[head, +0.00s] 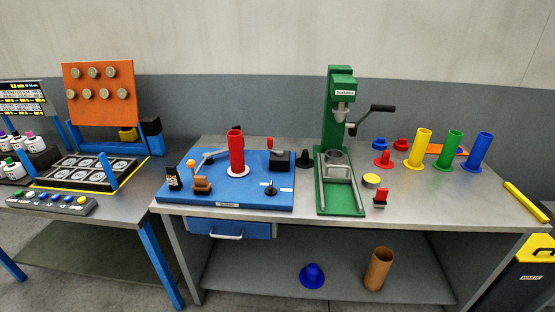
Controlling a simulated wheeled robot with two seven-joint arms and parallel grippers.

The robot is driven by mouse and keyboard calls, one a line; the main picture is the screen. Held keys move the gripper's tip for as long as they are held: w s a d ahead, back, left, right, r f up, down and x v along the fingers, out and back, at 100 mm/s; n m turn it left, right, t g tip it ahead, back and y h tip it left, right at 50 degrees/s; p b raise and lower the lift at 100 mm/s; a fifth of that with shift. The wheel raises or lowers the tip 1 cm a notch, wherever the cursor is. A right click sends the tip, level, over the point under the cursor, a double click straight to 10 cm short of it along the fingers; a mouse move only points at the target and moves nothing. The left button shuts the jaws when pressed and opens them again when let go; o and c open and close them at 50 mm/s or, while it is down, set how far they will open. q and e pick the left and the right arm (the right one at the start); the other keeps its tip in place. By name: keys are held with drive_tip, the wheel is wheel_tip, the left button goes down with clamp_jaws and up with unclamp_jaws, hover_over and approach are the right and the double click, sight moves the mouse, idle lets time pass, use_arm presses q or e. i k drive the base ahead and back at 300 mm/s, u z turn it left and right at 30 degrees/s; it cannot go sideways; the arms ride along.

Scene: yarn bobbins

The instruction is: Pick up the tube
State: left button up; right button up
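A red tube (236,155) stands upright on a blue board (225,188) on the metal workbench. A yellow tube (420,148), a green tube (449,150) and a blue tube (478,152) stand upright at the right of the same bench, each with a flange at its foot. A brown tube (378,270) stands, slightly tilted in the picture, on the lower shelf. I cannot tell which of these the task's tube is. Neither of my grippers is in view.
A green press (342,130) with a black handle stands mid-bench. Small red, blue and black flanged caps lie around it. A blue cap (312,275) lies on the shelf (240,272). A yellow bar (524,203) lies at the right edge.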

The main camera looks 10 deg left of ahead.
sight(235, 142)
drive_tip(key=z, duration=0.1)
drive_tip(key=k, duration=0.25)
drive_tip(key=z, duration=0.95)
drive_tip(key=i, duration=0.7)
drive_tip(key=u, duration=0.6)
drive_tip(key=i, duration=0.6)
drive_tip(key=u, duration=0.65)
